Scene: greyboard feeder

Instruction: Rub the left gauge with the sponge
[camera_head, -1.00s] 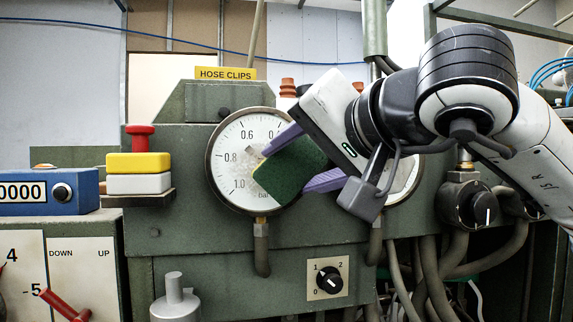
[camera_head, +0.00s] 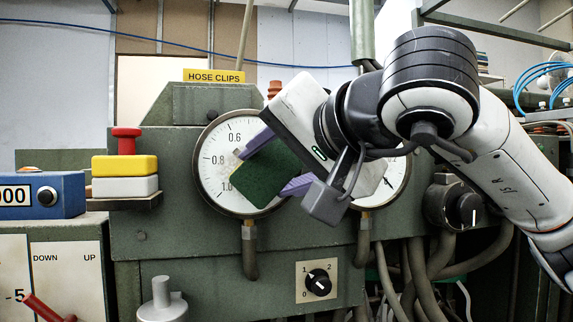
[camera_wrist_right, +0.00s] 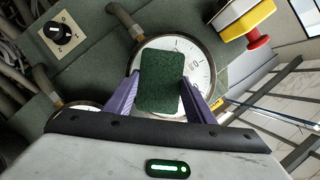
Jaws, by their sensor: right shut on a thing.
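The left gauge (camera_head: 213,170) is a round white dial with a metal rim on the green machine. My right gripper (camera_head: 266,174) is shut on the sponge (camera_head: 262,176), with its purple fingers on either side. The sponge's dark green face shows, and it covers the middle and lower right of the dial in the head view. In the right wrist view the sponge (camera_wrist_right: 161,88) lies between the fingers in front of the left gauge (camera_wrist_right: 206,72). I cannot tell whether it touches the glass. My left gripper is not in view.
The right gauge (camera_head: 397,178) is partly hidden behind my right gripper. A yellow and white block with a red knob (camera_head: 125,165) stands on a ledge to the left. A rotary switch (camera_head: 318,283) is below, and hoses (camera_head: 420,275) hang at lower right.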

